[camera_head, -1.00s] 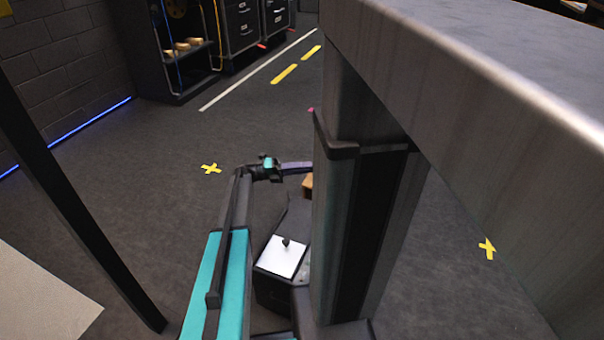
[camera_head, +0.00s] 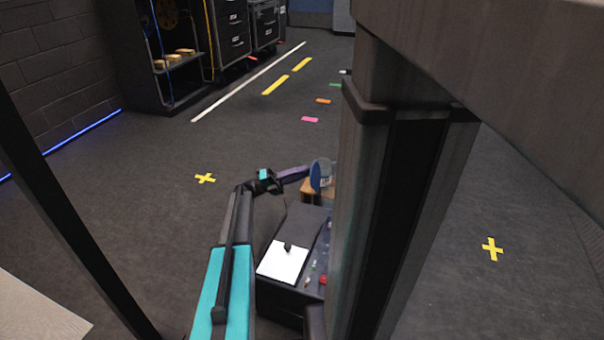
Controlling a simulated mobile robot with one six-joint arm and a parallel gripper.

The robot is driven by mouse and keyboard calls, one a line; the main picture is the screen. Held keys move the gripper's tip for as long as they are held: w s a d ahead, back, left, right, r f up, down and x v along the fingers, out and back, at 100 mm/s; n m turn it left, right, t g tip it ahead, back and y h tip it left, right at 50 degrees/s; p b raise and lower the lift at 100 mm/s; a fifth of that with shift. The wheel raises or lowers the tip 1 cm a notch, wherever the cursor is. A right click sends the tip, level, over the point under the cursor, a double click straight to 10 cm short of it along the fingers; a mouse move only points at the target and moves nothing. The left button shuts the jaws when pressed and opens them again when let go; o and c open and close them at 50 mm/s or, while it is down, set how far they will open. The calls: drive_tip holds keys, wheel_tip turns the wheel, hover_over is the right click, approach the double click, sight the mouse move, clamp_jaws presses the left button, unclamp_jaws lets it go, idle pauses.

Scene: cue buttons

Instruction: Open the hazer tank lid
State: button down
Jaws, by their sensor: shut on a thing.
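My gripper (camera_head: 276,181) is small and dark at the far end of my teal arm. It is shut on a slim purple bar (camera_head: 293,174) that points right. A blue disc (camera_head: 320,174) with a pale mark shows at the bar's far end; I cannot tell whether they are joined. Below is a dark box (camera_head: 285,296) with a white panel (camera_head: 284,262) that has a black knob on it. Small red and green parts sit on the box's right side. I cannot make out which part is the hazer tank lid.
A large grey upright (camera_head: 400,220) hides what lies right of the box and disc. A tan block (camera_head: 308,187) shows below the disc. A dark shelf unit (camera_head: 165,60) and cases (camera_head: 232,38) stand at the back left. The taped floor (camera_head: 150,230) on the left is open.

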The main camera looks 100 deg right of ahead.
drive_tip(key=shift+s+f, duration=0.1)
drive_tip(key=shift+f, duration=0.2)
drive_tip(key=c, duration=1.6)
unclamp_jaws()
drive_tip(key=shift+c, duration=0.2)
drive_tip(key=shift+r, duration=0.1)
drive_tip(key=shift+w, duration=0.2)
drive_tip(key=shift+w, duration=0.1)
